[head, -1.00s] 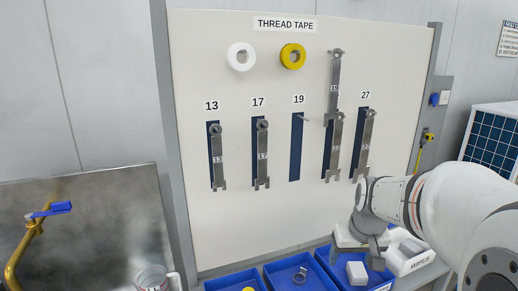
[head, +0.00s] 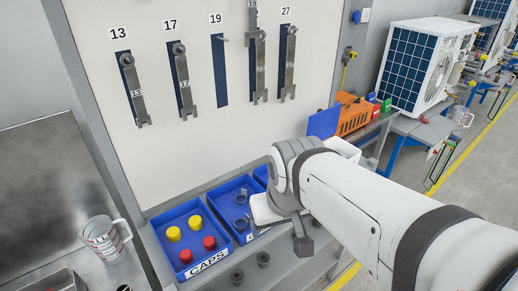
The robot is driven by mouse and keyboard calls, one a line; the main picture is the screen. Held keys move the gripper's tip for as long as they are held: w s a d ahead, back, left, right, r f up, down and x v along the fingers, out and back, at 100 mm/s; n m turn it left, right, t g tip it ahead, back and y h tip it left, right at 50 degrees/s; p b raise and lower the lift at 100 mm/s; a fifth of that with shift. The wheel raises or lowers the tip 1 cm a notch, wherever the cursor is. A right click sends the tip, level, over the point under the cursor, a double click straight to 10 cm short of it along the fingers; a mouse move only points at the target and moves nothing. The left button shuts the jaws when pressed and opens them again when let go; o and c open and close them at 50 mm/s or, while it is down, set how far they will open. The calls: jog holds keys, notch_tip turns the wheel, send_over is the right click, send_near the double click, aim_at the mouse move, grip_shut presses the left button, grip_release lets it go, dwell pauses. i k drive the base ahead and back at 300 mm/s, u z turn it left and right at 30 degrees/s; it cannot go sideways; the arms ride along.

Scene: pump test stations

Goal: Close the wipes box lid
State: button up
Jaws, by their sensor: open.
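A white box (head: 343,148), which seems to be the wipes box, shows only in part behind my arm at the back of the bench. Its lettering and most of its body are hidden, and I cannot tell how its lid stands. My gripper (head: 284,226) points down over the front of the blue bins, to the left of and nearer than the white box. It is open, with nothing seen between its jaws, and apart from the box. My wrist hides part of the gripper.
A blue bin labelled CAPS (head: 207,262) holds yellow and red caps. A second blue bin (head: 222,196) holds grey parts. An orange case (head: 354,114) stands behind the white box. Wrenches hang on the panel (head: 100,90). A clear jug (head: 103,238) stands at left.

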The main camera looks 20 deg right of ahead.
aim_at(323, 125)
jog(key=u, duration=2)
jog(key=k, duration=1.1)
jog(key=z, duration=2.05)
jog(key=i, duration=0.95)
